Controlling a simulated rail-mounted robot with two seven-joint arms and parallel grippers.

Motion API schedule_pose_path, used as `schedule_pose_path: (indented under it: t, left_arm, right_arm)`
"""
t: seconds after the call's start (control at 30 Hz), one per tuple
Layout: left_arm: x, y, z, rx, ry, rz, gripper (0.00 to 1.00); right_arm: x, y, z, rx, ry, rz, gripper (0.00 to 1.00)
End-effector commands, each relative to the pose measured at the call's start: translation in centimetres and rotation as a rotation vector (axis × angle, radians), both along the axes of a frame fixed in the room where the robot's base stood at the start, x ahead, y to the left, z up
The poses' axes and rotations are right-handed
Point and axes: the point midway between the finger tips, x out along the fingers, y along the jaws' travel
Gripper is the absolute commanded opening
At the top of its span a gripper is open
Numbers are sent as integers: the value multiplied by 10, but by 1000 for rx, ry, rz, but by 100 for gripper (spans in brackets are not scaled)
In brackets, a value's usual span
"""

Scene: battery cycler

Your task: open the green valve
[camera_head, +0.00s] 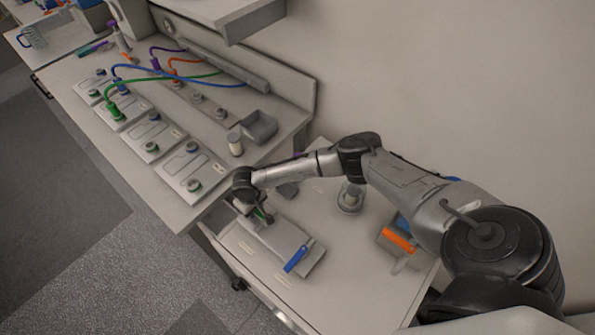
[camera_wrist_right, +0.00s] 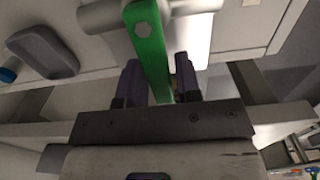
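The green valve handle (camera_head: 262,214) is on a grey valve block (camera_head: 283,241) on the near bench. My right gripper (camera_head: 250,208) is at this handle and partly hides it. In the right wrist view the long green handle (camera_wrist_right: 148,50) runs between the two dark fingertips of my right gripper (camera_wrist_right: 160,75). A gap shows between the handle and the right-hand finger, so the gripper looks open around the handle. Contact at the left-hand finger cannot be told. My left gripper is not in view.
A blue handle (camera_head: 296,259) is on the same block's near end. A grey bin (camera_head: 259,127) and battery plates with cables occupy the far bench. The wall is behind.

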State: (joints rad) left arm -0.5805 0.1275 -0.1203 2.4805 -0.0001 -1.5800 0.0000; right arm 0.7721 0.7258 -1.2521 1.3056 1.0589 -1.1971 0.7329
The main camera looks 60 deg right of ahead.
Motion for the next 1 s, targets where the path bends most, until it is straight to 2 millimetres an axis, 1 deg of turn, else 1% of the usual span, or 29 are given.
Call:
schedule_pose_path:
  t: [0.07,0.27,0.33,0.37,0.5,0.7,0.83,1.0]
  left_arm:
    - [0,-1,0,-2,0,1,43]
    - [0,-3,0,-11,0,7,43]
    - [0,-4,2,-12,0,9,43]
    - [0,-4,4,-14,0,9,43]
    - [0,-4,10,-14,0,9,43]
    - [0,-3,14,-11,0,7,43]
    - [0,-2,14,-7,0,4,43]
    - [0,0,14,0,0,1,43]
  right_arm:
    - [0,0,0,0,0,0,24]
    - [0,0,0,0,0,3,24]
    - [0,2,1,1,0,32,24]
    - [-1,4,1,1,1,56,24]
    - [-2,14,2,2,0,243,24]
    - [-3,26,1,1,0,479,24]
    - [-4,29,0,1,0,549,24]
    - [-4,29,0,0,0,563,24]
